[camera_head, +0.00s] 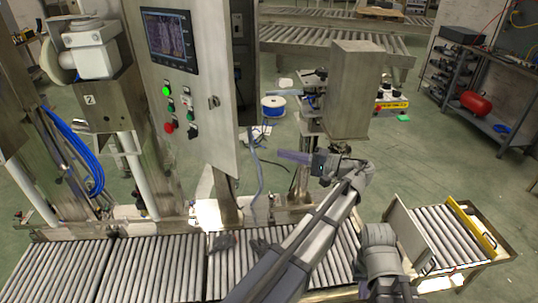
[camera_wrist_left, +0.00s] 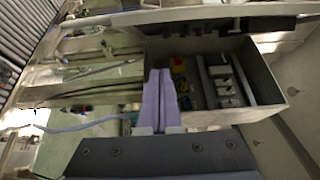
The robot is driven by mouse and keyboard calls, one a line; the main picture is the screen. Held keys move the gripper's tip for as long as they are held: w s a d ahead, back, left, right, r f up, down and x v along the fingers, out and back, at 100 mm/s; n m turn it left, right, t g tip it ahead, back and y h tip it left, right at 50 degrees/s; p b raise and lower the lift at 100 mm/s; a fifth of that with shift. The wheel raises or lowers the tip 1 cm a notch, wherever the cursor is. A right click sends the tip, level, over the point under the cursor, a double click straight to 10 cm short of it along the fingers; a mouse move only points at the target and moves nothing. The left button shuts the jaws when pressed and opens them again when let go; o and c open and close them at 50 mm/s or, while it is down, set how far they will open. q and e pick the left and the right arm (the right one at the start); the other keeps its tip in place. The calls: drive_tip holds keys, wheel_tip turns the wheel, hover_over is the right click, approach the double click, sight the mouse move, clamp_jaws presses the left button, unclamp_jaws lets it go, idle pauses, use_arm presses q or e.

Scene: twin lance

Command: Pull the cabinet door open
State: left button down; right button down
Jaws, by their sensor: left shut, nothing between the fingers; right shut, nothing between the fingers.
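The cabinet door (camera_head: 185,75) carries a screen and several coloured buttons, with a dark handle (camera_head: 213,102) near its right edge. The door stands open. Its inner side shows edge-on at the top of the left wrist view (camera_wrist_left: 215,17). The cabinet (camera_wrist_left: 262,75) shows its open interior there, with dark and grey electrical parts. My left gripper (camera_head: 285,156) is shut and empty, to the right of the door and apart from the handle. Its purple fingers (camera_wrist_left: 155,100) are together in front of the cabinet opening. My right gripper is not in view.
A roller conveyor (camera_head: 150,270) runs along the front. A grey metal box (camera_head: 357,90) on a stand is right of the cabinet. A blue-and-white spool (camera_head: 273,107) and loose cables lie behind.

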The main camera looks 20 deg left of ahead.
use_arm(q)
drive_tip(key=s+a, duration=0.4)
drive_tip(key=a, duration=0.5)
drive_tip(key=shift+s+a, duration=0.15)
drive_tip(key=shift+a, duration=0.2)
drive_tip(key=shift+s, duration=0.1)
